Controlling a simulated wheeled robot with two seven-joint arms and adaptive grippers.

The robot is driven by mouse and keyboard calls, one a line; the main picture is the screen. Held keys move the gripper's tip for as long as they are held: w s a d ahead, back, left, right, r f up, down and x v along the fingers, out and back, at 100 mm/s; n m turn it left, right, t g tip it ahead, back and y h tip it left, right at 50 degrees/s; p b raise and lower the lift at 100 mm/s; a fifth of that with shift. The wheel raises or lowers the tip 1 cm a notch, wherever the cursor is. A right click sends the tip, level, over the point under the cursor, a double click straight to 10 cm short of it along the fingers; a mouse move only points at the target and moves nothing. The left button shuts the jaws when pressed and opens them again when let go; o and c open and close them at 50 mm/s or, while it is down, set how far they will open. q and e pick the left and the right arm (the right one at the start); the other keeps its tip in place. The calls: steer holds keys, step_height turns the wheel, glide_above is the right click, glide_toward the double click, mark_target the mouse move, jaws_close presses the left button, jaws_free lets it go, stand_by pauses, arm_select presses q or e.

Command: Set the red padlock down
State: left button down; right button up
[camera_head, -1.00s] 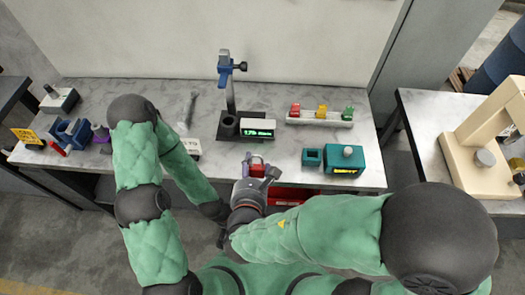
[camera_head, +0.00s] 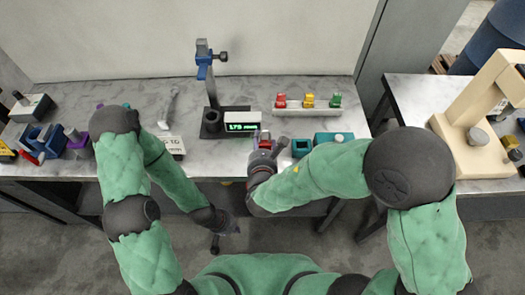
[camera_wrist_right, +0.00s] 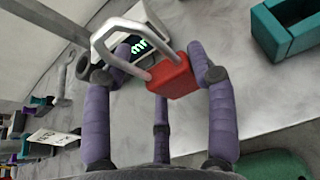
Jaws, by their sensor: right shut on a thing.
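The red padlock (camera_wrist_right: 172,77) has a red body and a grey shackle. It is between the purple fingers of my right gripper (camera_wrist_right: 160,78), which is shut on it. In the head view, my right gripper (camera_head: 263,150) is over the front of the grey table (camera_head: 200,158), and a little red of the padlock shows there. In the wrist view the padlock appears above the table, but its gap to the surface cannot be told. My left gripper (camera_head: 218,232) hangs low in front of the table, and its fingers are too small to read.
A stand with a lit display (camera_head: 243,127) is just behind my right gripper. A pale rack (camera_head: 308,110) holds red, yellow and green pieces. A white card (camera_head: 172,145) lies left.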

step_height(320, 180, down, 4)
steer(key=shift+w+r+b, duration=0.15)
steer(key=shift+r+b, duration=0.05)
steer(key=shift+b, duration=0.65)
steer(key=shift+r, duration=0.1)
steer(key=shift+f, duration=0.2)
steer(key=o, duration=0.8)
steer(key=shift+r, duration=0.15)
